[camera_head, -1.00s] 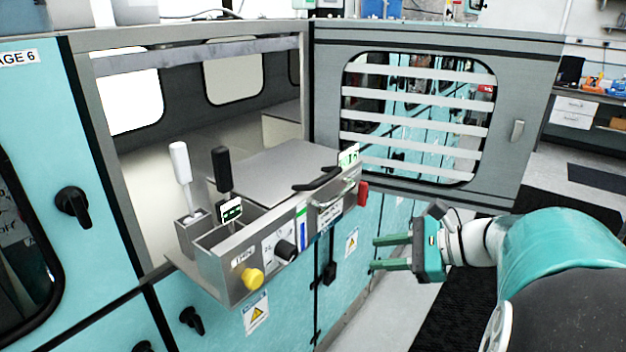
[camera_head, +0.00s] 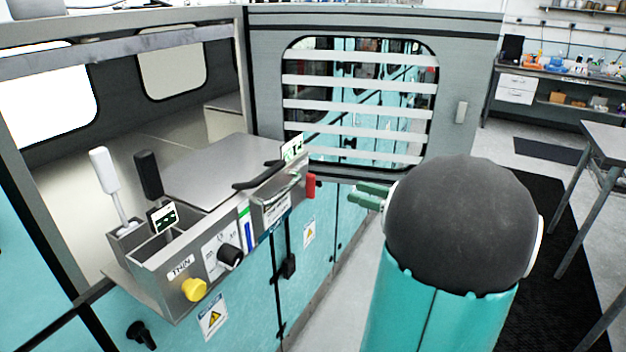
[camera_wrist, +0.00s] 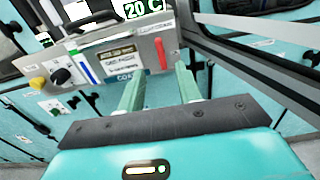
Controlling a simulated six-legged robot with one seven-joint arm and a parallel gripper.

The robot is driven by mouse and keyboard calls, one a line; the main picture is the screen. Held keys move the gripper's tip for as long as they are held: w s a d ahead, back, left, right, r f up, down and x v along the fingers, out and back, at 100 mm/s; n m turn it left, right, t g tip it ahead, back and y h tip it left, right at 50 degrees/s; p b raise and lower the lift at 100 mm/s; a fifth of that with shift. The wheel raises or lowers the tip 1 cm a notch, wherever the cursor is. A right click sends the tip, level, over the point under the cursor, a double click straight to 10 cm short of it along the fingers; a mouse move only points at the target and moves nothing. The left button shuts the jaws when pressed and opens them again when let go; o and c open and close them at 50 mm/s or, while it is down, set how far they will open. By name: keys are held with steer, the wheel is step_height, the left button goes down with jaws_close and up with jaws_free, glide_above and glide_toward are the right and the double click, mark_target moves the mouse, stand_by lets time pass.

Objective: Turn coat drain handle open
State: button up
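A red handle (camera_head: 311,186) hangs upright at the right end of the steel control panel, and it also shows in the wrist view (camera_wrist: 160,50). Beside it is a label plate that seems to read COAT (camera_wrist: 126,76). Which handle is the coat drain handle I cannot tell for sure; this red one is closest to my gripper. My gripper (camera_head: 364,196) is right of the panel, apart from it, largely hidden behind my arm. In the wrist view its two green fingers (camera_wrist: 158,78) stand apart with nothing between them, pointing toward the panel below the red handle.
The panel also carries a yellow knob (camera_head: 194,289) and a black knob (camera_head: 230,256). A black handle (camera_head: 289,266) sits on the teal front below.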

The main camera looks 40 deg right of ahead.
mark_target(315, 180)
steer(key=x, duration=1.1)
steer(key=shift+w+a, duration=0.2)
steer(key=shift+w, duration=0.05)
jaws_close()
